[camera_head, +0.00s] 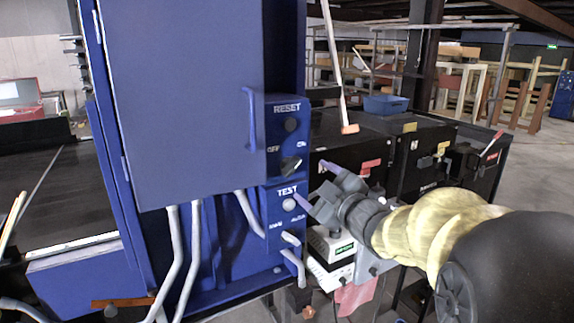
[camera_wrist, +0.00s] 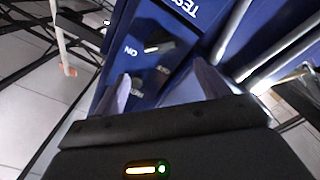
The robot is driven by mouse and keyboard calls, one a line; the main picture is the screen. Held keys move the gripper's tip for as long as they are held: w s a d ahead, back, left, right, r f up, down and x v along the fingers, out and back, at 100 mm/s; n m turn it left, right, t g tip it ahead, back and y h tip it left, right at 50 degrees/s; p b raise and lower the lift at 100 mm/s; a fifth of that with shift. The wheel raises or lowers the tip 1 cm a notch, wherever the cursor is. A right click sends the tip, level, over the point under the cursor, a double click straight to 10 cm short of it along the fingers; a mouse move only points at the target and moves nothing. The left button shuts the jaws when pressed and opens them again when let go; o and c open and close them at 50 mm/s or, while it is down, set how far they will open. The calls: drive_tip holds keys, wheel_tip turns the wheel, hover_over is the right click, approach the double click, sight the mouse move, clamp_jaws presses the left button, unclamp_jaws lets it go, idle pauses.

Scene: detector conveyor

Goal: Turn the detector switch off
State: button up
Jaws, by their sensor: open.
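The detector switch (camera_head: 291,166) is a dark rotary knob on the blue control panel, between the OFF and ON labels. In the head view its pale edge slants up toward the ON side. My gripper (camera_head: 314,184) is open, with its two purple-grey fingers apart, just right of the panel. The ON label lies left of the knob there; the smaller labels are blurred.
The RESET button (camera_head: 291,125) is above the switch and the TEST button (camera_head: 290,204) below it. The blue cabinet door handle (camera_head: 251,118) juts out left of the panel. White pipes (camera_head: 193,245) run below. Black cabinets (camera_head: 352,150) stand close on the right.

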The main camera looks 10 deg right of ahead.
sight(293, 168)
drive_tip(key=p+x, duration=0.2)
drive_tip(key=x, duration=0.8)
drive_tip(key=shift+p, duration=0.4)
drive_tip(key=shift+s, duration=0.1)
drive_tip(key=c, duration=1)
drive_tip(key=shift+f, duration=0.1)
